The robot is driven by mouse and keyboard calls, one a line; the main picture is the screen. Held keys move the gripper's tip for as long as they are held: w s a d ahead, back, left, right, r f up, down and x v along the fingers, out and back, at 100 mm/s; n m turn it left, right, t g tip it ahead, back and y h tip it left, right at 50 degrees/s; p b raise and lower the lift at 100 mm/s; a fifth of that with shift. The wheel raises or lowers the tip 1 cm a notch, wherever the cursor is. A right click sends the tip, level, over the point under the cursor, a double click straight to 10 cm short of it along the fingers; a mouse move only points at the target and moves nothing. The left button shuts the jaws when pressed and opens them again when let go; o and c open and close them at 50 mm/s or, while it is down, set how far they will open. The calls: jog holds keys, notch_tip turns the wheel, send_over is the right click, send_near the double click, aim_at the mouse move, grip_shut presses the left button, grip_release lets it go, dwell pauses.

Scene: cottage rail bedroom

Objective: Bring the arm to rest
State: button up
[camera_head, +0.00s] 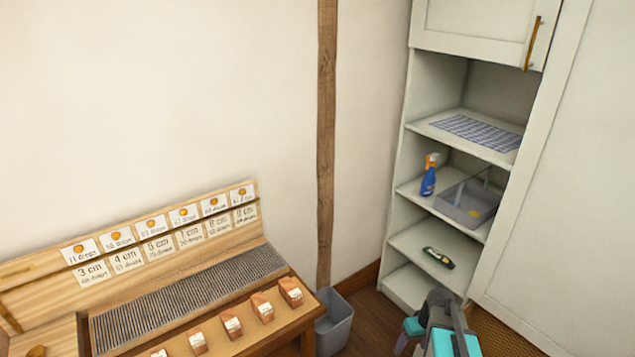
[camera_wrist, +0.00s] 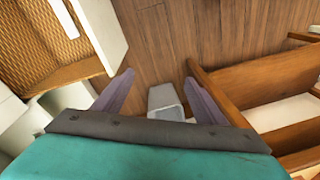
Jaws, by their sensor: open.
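My gripper (camera_wrist: 160,82) shows in the wrist view with its two purple-grey fingers spread apart. Nothing is between the fingers close up; the floor and a grey bin (camera_wrist: 165,101) lie well below them. In the head view my arm (camera_head: 442,330), turquoise and dark grey, reaches in from the bottom edge, right of the bin (camera_head: 334,322) and in front of the shelf unit. I cannot make out the fingers clearly in that view.
A wooden bench (camera_head: 262,340) with labelled blocks and a card rack stands at the left. The open shelf unit (camera_head: 398,215) at the right holds a blue spray bottle (camera_head: 429,176), a grey caddy (camera_head: 467,208) and a dark device (camera_head: 438,258). Some wooden floor is bare.

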jog(key=s+a+r+m+h, duration=0.1)
jog(key=s+a+r, duration=0.15)
jog(key=a, duration=0.45)
jog(key=s+a+r+m, duration=0.1)
jog(key=a+r, duration=0.2)
jog(key=a, duration=0.4)
jog(key=s+f+g+b, duration=0.2)
jog(key=s+f+b, duration=0.4)
jog(key=f, duration=0.6)
jog(key=s+f+g+b, duration=0.2)
jog(key=s+f+b, duration=0.5)
jog(key=s+f, duration=0.4)
jog(key=s+f+g+b, duration=0.2)
jog(key=s+f+b, duration=0.4)
jog(key=f, duration=0.9)
jog(key=s, duration=0.2)
jog(key=shift+s+d+b, duration=0.15)
jog(key=shift+s+b, duration=0.15)
jog(key=shift+r, duration=0.1)
jog(key=c, duration=0.9)
jog(key=shift+o, duration=0.2)
jog(key=shift+d, duration=0.15)
